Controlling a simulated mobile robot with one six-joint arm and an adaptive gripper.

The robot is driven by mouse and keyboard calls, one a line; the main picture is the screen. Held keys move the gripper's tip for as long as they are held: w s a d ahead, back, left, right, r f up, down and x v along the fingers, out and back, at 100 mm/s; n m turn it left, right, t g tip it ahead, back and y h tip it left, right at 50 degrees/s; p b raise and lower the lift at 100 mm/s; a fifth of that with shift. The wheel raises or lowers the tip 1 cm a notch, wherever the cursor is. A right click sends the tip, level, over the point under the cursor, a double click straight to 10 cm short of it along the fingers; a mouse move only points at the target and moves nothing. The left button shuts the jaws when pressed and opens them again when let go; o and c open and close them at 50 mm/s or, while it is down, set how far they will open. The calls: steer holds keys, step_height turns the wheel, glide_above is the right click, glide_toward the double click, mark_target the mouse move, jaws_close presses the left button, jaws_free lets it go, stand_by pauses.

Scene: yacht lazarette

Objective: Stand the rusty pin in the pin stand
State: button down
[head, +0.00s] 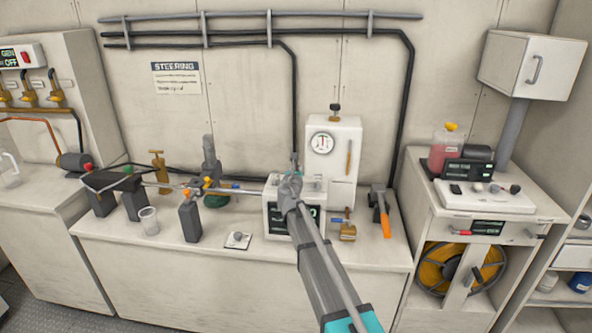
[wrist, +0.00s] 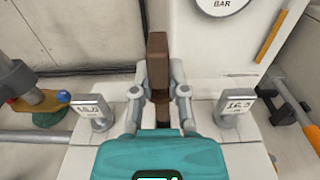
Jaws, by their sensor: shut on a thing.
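The rusty pin (wrist: 157,62) is a brown upright bar in the wrist view. My gripper (wrist: 158,92) is shut on it, with one grey finger on each side. In the head view my gripper (head: 292,180) is over the white box with a dark display (head: 284,232), in front of the gauge cabinet (head: 333,165). I cannot make out the pin in the head view. The lower end of the pin is hidden behind the gripper body in the wrist view. A small pale plate with a dark spot (head: 238,240) lies on the bench; I cannot tell whether it is the pin stand.
Two small numbered displays (wrist: 91,106) (wrist: 238,101) flank my gripper. A brass padlock-like part (head: 347,231) and an orange-handled hammer (head: 383,213) are to the right. The bench front (head: 190,265) is mostly clear.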

steer(key=shift+f+b, duration=1.65)
stand_by(3.0)
steer(key=shift+s+d+f+b, duration=0.2)
steer(key=shift+s+f+b, duration=0.15)
steer(key=shift+s+b, duration=0.3)
steer(key=shift+s+d+f+b, duration=0.15)
steer(key=shift+s+f+b, duration=0.05)
steer(key=shift+s+b, duration=0.3)
stand_by(0.4)
steer(key=shift+r, duration=0.15)
stand_by(0.4)
steer(key=p, duration=0.1)
steer(key=w+r+p, duration=0.1)
steer(key=p, duration=0.1)
steer(key=shift+w+a+r, duration=0.1)
steer(key=shift+a+r, duration=0.1)
steer(key=shift+r, duration=0.1)
steer(key=r+p, duration=0.6)
steer(key=w+r+p, duration=0.1)
steer(key=r+p, duration=0.2)
steer(key=shift+a+r+p, duration=0.2)
steer(key=shift+p, duration=0.1)
